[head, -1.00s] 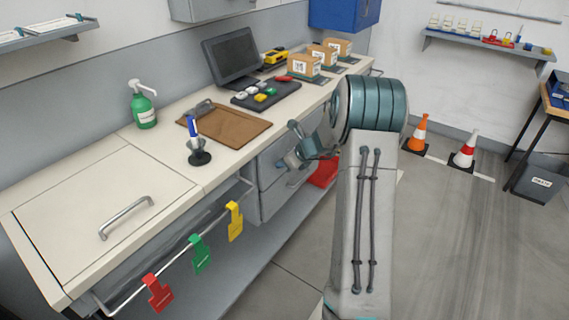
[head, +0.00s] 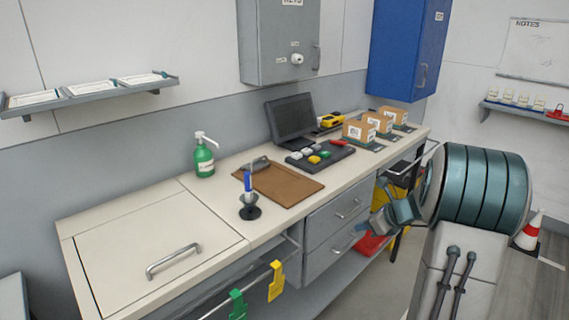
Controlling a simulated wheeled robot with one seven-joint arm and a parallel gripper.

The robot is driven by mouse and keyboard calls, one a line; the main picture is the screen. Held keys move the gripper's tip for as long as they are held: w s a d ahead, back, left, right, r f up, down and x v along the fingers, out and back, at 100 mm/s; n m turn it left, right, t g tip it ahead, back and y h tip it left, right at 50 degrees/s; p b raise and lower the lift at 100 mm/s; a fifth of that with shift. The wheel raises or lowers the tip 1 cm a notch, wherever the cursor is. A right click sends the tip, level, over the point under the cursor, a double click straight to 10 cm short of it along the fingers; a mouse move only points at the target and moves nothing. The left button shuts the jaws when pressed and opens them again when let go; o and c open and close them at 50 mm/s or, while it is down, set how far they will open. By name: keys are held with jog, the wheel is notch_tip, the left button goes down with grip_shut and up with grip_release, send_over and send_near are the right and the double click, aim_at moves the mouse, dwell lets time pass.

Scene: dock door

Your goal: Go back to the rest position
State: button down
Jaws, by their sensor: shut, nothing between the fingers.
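My arm stands at the right of the head view, with its thick ringed teal joint in front of the aisle. My gripper (head: 368,226) hangs to the left of that joint, pointing left and down. It is shut and holds nothing. It is in front of the counter's drawers (head: 336,222), below the counter top, and appears apart from them. The fingertips are small and partly lost against the background.
The counter (head: 140,222) carries a green pump bottle (head: 204,158), a pen in a black stand (head: 249,200), a clipboard (head: 283,183), a monitor (head: 291,118) and boxes (head: 360,132). A blue cabinet (head: 405,50) hangs above. A cone (head: 530,232) stands at right.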

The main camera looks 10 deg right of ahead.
jog(key=s+a+r+n+g+h+p, duration=0.15)
jog(key=s+a+r+n+g, duration=0.4)
jog(key=s+a+n, duration=0.8)
jog(key=s+a+r+n+h, duration=0.1)
jog(key=s+a+n, duration=0.2)
jog(key=s+n, duration=0.4)
jog(key=s+a+r+n+h+p, duration=0.1)
jog(key=s+a+r+n+h, duration=0.1)
jog(key=s+n, duration=0.5)
jog(key=shift+s+a+r+n+t, duration=0.2)
jog(key=shift+a+n+t, duration=0.25)
jog(key=shift+n, duration=0.3)
jog(key=shift+h, duration=0.25)
